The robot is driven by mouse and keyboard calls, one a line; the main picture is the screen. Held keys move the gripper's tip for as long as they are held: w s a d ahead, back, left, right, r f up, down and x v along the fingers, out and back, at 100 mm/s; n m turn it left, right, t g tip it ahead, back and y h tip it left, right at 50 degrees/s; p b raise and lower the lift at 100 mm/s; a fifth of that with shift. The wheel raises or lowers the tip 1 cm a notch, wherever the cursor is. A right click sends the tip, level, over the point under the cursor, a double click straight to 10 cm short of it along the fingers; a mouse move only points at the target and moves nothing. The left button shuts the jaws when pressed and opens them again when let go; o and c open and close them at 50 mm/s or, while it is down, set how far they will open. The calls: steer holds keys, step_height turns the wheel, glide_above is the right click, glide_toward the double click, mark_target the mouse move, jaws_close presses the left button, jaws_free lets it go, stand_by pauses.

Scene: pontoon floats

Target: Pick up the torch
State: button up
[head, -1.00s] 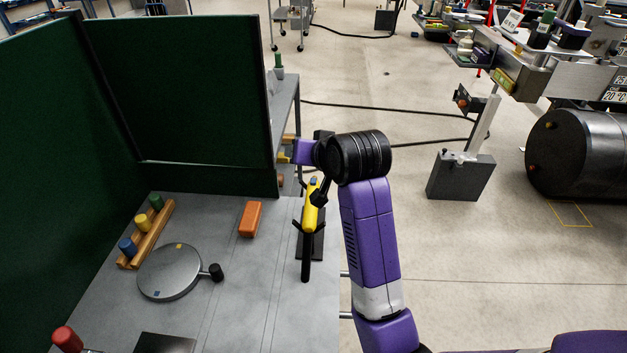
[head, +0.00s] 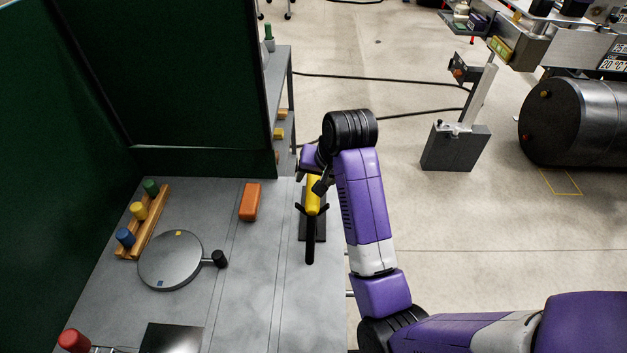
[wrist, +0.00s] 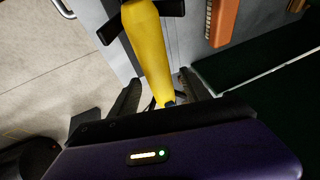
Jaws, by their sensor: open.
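The torch (head: 313,195) has a yellow body and a black lower part. It rests in a dark cradle (head: 306,226) on the right side of the grey bench. In the wrist view the torch's yellow body (wrist: 149,45) runs from the top edge down towards the jaws. My gripper (wrist: 160,93) is open, with one dark finger on each side of the torch's near end; I cannot tell whether either touches it. In the head view my wrist hides most of the gripper at the torch's far end.
An orange block (head: 250,201), a round grey plate (head: 170,260) with a black knob, and a wooden rack (head: 146,222) of coloured pegs stand left of the torch. A dark green partition (head: 190,80) rises behind. The bench between block and cradle is clear.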

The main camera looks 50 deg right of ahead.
steer(key=shift+w+d+f, duration=0.1)
steer(key=shift+w+f, duration=0.25)
steer(key=shift+f, duration=0.3)
jaws_close()
steer(key=shift+r, duration=0.1)
steer(key=shift+r, duration=0.6)
step_height(320, 180, up, 19)
steer(key=p, duration=0.5)
steer(key=shift+f+p, duration=0.2)
steer(key=shift+p, duration=0.15)
